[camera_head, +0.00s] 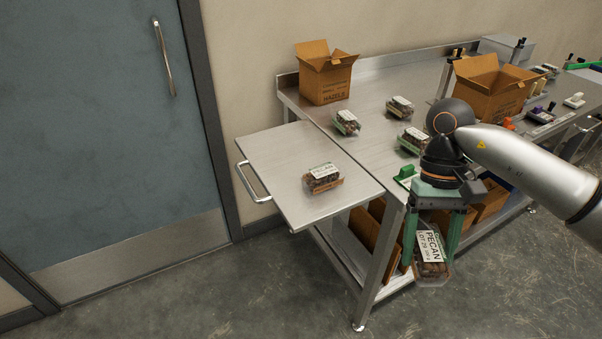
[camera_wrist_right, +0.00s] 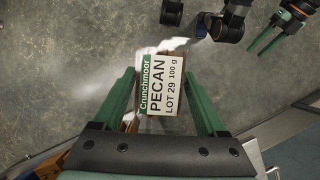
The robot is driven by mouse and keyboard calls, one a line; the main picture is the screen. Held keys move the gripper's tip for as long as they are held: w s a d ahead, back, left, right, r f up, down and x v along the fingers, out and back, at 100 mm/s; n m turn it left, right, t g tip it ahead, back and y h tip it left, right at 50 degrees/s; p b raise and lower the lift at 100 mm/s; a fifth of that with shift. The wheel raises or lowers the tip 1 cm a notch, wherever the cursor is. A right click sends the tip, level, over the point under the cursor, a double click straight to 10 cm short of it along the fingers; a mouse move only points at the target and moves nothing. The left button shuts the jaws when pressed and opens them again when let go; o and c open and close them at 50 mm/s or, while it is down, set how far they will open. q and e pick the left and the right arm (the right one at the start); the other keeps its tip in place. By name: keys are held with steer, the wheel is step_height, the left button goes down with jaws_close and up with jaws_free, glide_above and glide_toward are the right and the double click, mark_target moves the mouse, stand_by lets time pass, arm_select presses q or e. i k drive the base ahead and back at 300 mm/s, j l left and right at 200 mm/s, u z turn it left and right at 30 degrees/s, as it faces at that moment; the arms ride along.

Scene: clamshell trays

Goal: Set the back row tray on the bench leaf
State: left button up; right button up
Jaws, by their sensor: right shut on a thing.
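My right gripper (camera_head: 433,235) is shut on a clear clamshell tray (camera_head: 432,269) of brown nuts, held in the air off the bench's front edge. Its white label reads PECAN, LOT 29; the tray also shows between the green fingers in the right wrist view (camera_wrist_right: 166,85). The bench leaf (camera_head: 290,160) is the flat metal flap at the bench's left end. Another tray (camera_head: 322,180) sits on it. Three more trays stand on the bench: one at left (camera_head: 346,123), one farther back (camera_head: 400,107), one nearer (camera_head: 411,141). My left gripper (camera_wrist_right: 266,40) shows empty, fingers apart.
A HAZELS carton (camera_head: 325,80) stands at the bench's back left, and another open carton (camera_head: 492,92) farther right. The leaf has bare room around its tray. A handle (camera_head: 252,183) sticks out from its left edge. Flat cardboard (camera_head: 372,235) leans on the lower shelf.

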mark_target(300, 159)
steer(key=k+z, duration=0.15)
steer(key=z, duration=0.25)
steer(key=k+z, duration=0.15)
steer(key=z, duration=0.3)
steer(key=j+z, duration=0.15)
steer(key=z, duration=0.2)
steer(key=i+j+z, duration=0.1)
steer(key=z, duration=0.25)
steer(key=j, duration=1.1)
steer(key=i+j, duration=0.15)
steer(key=j, duration=2)
steer(key=i+j, duration=0.1)
steer(key=j, duration=1)
